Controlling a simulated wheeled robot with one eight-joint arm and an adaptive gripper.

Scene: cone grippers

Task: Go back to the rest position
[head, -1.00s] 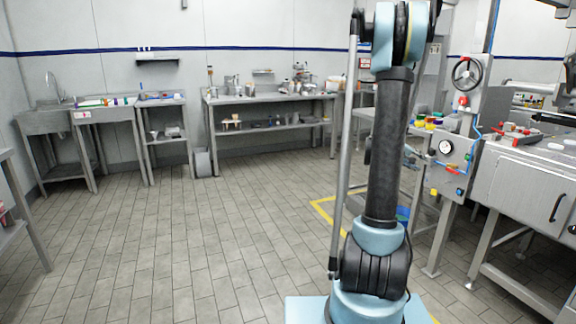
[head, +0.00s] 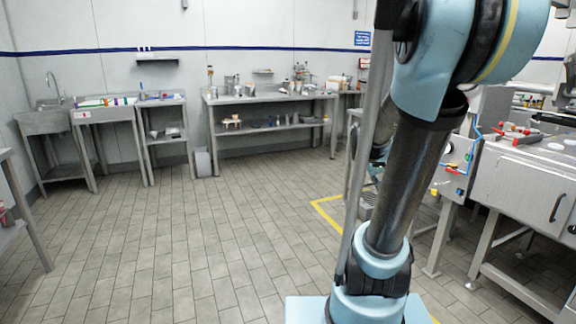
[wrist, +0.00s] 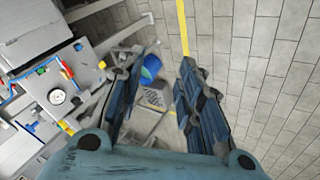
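My gripper (wrist: 160,68) shows in the wrist view with its two blue-grey fingers apart and nothing between them. It points down toward the tiled floor beside a metal frame. In the head view my arm stands upright at the right of centre and leans toward the camera at the top; the gripper is mostly hidden behind it.
A steel cabinet (head: 520,185) stands at the right. A sink unit (head: 45,122) and workbench (head: 270,97) line the back. The middle floor is clear.

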